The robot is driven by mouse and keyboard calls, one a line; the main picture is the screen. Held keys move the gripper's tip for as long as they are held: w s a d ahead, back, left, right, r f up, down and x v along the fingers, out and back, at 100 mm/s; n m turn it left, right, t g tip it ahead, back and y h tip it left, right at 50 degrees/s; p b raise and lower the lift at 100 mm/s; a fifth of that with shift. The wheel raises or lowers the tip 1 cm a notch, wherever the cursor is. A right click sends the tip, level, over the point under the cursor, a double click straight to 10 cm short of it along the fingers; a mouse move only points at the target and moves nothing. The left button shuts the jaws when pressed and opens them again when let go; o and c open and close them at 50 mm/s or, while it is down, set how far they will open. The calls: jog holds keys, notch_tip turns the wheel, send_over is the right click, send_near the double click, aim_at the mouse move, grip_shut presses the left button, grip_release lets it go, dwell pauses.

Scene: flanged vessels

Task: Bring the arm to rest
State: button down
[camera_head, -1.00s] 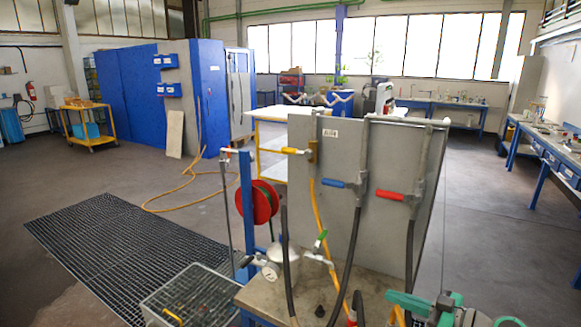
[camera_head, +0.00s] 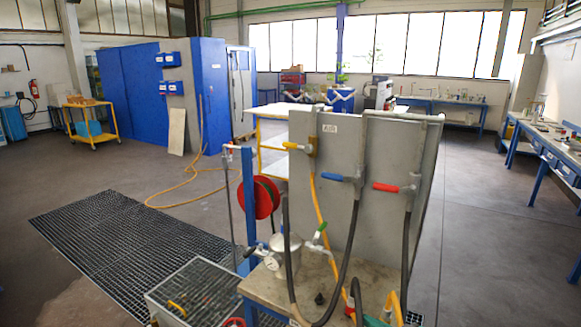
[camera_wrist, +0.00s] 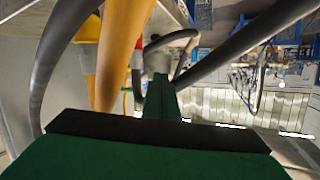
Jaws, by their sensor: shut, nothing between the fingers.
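My gripper (camera_wrist: 161,98) shows in the wrist view as green and black parts rising from the bottom edge. Its fingers are together with nothing held between them. Just beyond it, a thick yellow hose (camera_wrist: 121,50) and dark hoses (camera_wrist: 62,55) pass close by on the left, and another dark hose (camera_wrist: 245,38) crosses at the upper right. I cannot tell whether any hose touches the gripper. In the head view only a small green bit shows at the bottom edge, and I cannot make out the gripper there.
In the head view a grey panel (camera_head: 345,215) carries valves with yellow, blue and red handles and hanging hoses. A metal vessel (camera_head: 287,258) with a gauge stands on the bench (camera_head: 262,290) before it. A floor grating (camera_head: 95,240) lies left. Floor at the right is clear.

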jog(key=s+a+f+m+h, duration=0.25)
jog(key=s+a+f, duration=0.2)
jog(key=f, duration=0.45)
jog(key=s+a+f+m+h, duration=0.25)
jog(key=a+f, duration=0.35)
jog(key=f, duration=0.3)
jog(key=s+a+f+m+h, duration=0.1)
jog(key=s+a+f+h, duration=0.15)
jog(key=s, duration=0.55)
jog(key=s+a+f+m+h, duration=0.1)
jog(key=s+a+f+m, duration=0.1)
jog(key=s+a+f, duration=0.35)
jog(key=s+a+r+t+h, duration=0.1)
jog(key=s+r, duration=0.2)
jog(key=s, duration=0.6)
jog(key=s+a+r+h, duration=0.1)
jog(key=s+r, duration=0.2)
jog(key=s, duration=0.5)
jog(key=s+a+r+n+t+y, duration=0.1)
jog(key=s+a+r+n+t, duration=0.1)
jog(key=s+r, duration=0.9)
notch_tip(320, 180, up, 4)
jog(key=shift+s+a+r+t, duration=0.2)
jog(key=shift+a+t, duration=0.05)
jog(key=shift+t, duration=0.05)
